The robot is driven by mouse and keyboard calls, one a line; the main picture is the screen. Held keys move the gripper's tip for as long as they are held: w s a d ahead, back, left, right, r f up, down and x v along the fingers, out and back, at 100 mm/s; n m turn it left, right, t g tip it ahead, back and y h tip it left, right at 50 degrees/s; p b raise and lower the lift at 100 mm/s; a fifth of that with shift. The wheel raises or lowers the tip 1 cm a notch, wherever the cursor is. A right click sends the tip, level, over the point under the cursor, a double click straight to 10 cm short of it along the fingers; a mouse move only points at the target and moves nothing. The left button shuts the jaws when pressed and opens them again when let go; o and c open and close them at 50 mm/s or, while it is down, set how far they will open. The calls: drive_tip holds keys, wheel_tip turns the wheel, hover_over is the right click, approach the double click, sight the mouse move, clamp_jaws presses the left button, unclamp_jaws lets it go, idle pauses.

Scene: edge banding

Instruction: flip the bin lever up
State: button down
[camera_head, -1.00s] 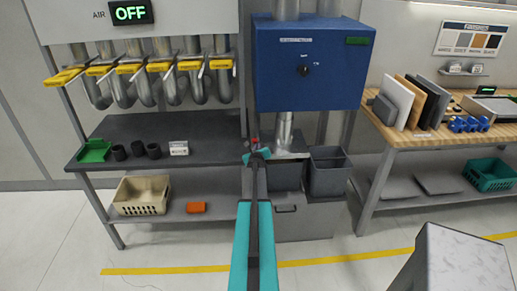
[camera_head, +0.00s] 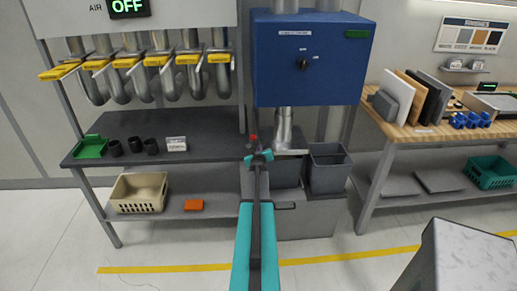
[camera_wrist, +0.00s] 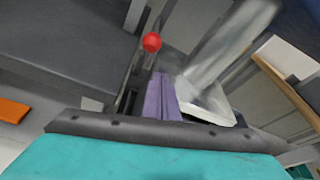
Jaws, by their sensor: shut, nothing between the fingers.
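The bin lever shows as a red knob (camera_head: 253,137) beside the metal duct under the blue box, at the right end of the grey bench. In the wrist view, the red knob (camera_wrist: 152,42) is near the top centre on a thin dark stem. My gripper (camera_head: 257,155) is just in front of and below the knob in the head view. In the wrist view, its purple fingers (camera_wrist: 162,97) are together and empty, pointing toward the knob's right side. I cannot tell whether they touch the lever. My arm hides part of the grey bin (camera_head: 285,174).
The blue box (camera_head: 310,60) hangs above with its duct (camera_head: 284,128). A second grey bin (camera_head: 329,172) stands to the right. The grey bench (camera_head: 215,148) is to the left, with a green tray (camera_head: 91,147) on it. A wooden workbench (camera_head: 405,135) stands farther right.

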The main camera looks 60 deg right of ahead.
drive_tip(key=a+r+p, duration=0.3)
drive_tip(key=r+p, duration=0.4)
drive_tip(key=r, duration=0.1)
drive_tip(key=shift+s+a+r, duration=0.35)
idle(0.7)
